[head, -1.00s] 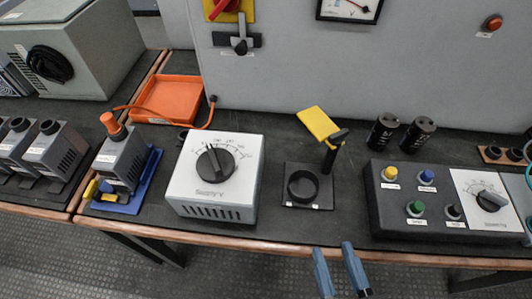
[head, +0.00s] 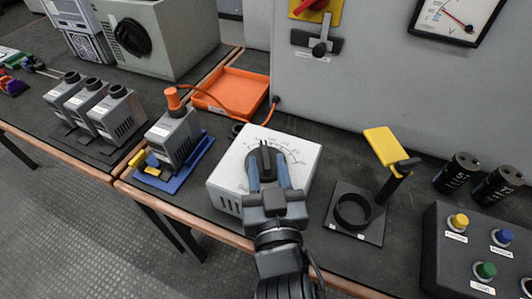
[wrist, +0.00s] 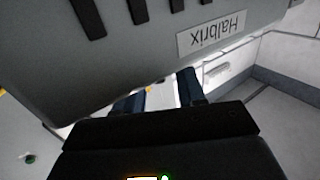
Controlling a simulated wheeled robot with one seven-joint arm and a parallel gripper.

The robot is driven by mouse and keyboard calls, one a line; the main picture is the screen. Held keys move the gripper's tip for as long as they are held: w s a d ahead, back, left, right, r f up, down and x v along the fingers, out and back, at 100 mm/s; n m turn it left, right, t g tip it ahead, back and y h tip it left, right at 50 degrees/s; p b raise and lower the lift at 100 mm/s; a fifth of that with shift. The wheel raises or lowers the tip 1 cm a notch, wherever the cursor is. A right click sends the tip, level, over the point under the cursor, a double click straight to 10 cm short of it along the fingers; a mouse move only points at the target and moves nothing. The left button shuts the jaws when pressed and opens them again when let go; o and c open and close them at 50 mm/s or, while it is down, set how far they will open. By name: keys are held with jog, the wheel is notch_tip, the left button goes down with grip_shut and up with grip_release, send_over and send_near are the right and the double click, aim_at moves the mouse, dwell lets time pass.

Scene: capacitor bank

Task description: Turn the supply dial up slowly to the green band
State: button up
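The supply dial (head: 266,151) is a black knob with a raised bar, on the sloped top of a white box (head: 224,187) with a printed scale. The bar points roughly away from me. My gripper (head: 268,168) is over the box, its two blue fingers apart on either side of the knob's bar. I cannot tell whether they touch it. In the wrist view the fingers (wrist: 162,95) are also apart, their tips hidden behind a grey vented housing (wrist: 90,75) labelled Halbrix. A voltmeter (head: 457,15) with a red needle is cut by the top edge; I see no clear green band.
A square base with a black ring (head: 352,211) and a yellow-topped post (head: 387,146) stand right of the box. A button panel (head: 455,262) is far right. A grey unit on a blue base (head: 180,181) and an orange tray (head: 230,92) are left and behind.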

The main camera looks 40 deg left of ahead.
aim_at(266, 156)
jog(key=shift+x, duration=1.55)
grip_shut()
